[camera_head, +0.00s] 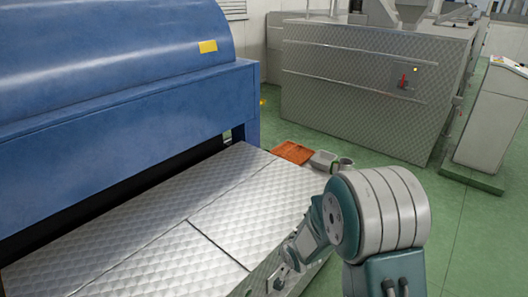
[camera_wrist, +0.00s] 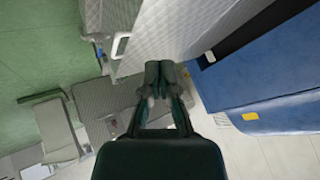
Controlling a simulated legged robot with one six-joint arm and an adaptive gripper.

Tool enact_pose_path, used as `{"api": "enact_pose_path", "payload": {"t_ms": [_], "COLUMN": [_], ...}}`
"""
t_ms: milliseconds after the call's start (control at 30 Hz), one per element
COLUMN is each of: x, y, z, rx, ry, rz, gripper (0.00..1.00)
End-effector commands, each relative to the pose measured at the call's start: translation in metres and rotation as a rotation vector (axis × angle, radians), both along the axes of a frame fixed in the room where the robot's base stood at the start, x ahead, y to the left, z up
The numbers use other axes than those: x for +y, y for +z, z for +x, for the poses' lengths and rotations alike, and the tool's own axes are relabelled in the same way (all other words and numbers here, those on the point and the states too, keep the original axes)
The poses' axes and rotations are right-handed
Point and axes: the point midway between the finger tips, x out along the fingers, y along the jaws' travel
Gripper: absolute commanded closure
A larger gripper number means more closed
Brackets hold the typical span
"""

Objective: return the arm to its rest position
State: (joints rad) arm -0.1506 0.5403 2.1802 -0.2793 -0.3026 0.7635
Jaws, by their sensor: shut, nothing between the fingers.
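My gripper (camera_wrist: 162,76) shows in the wrist view with its two dark fingertips together and nothing between them. It is beside the edge of the quilted metal top (camera_wrist: 180,35), apart from any loose object. In the head view my arm (camera_head: 385,215) is folded low at the right, beside the front edge of the same metal top (camera_head: 165,225). I cannot make out the fingertips in the head view.
A blue machine (camera_head: 120,65) with a yellow label rises behind the metal top at left. An orange tray (camera_head: 293,152) and a grey container (camera_head: 323,160) are at the top's far end. A large metal cabinet (camera_head: 350,90) and a console (camera_head: 495,115) stand beyond. Green floor (camera_head: 480,230) is clear at right.

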Motion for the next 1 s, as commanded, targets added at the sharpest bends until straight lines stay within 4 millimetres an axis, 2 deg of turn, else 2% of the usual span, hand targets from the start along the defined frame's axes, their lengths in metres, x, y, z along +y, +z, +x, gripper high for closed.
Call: {"api": "enact_pose_path", "payload": {"t_ms": [33,200,367,500,800,1000], "x": [-0.007,-0.029,-0.048,-0.063,-0.085,-0.093], "y": [0.021,0.078,0.126,0.162,0.223,0.248], "z": [-0.002,-0.021,-0.048,-0.078,-0.159,-0.220], "rx": [-0.007,0.003,0.022,0.042,0.094,0.130], "ry": [-0.001,0.005,0.015,0.029,0.081,0.134], "rz": [-0.024,-0.109,-0.177,-0.228,-0.305,-0.337], "gripper": [1.00,1.00,1.00,1.00,1.00,1.00]}}
